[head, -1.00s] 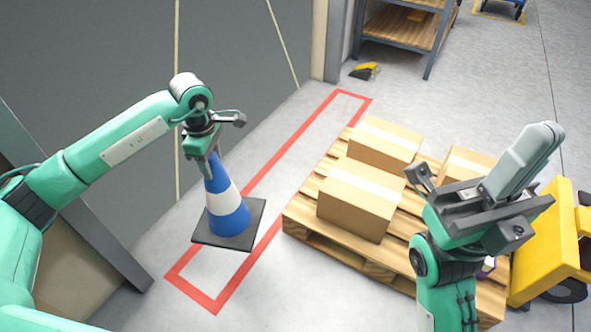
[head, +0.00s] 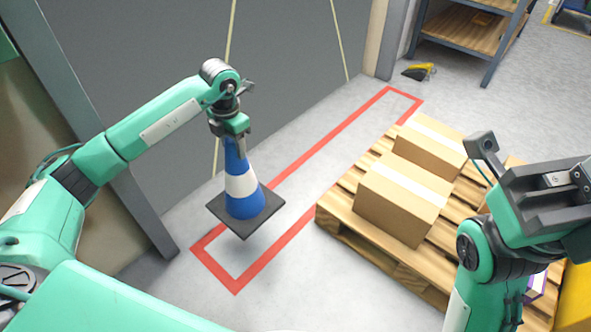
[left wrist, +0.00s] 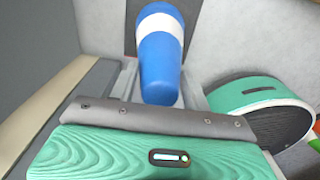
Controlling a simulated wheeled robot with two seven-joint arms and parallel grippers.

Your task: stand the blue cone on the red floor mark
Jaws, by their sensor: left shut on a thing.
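The blue cone (head: 243,187) has a white band and a dark square base. My left gripper (head: 236,145) is shut on its top and holds it nearly upright. The cone appears to hang above the near part of the red floor mark (head: 292,237), a long red rectangle outlined on the grey floor. The base hides part of the outline; its exact height is hard to tell. In the left wrist view the cone (left wrist: 158,60) sits between the fingers. My right gripper (head: 482,146) is at the right, over the pallet; whether it is open is unclear.
A wooden pallet (head: 345,230) with cardboard boxes (head: 402,198) stands right of the mark. A grey wall or door (head: 300,60) runs along the left. The mark's far part is clear.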

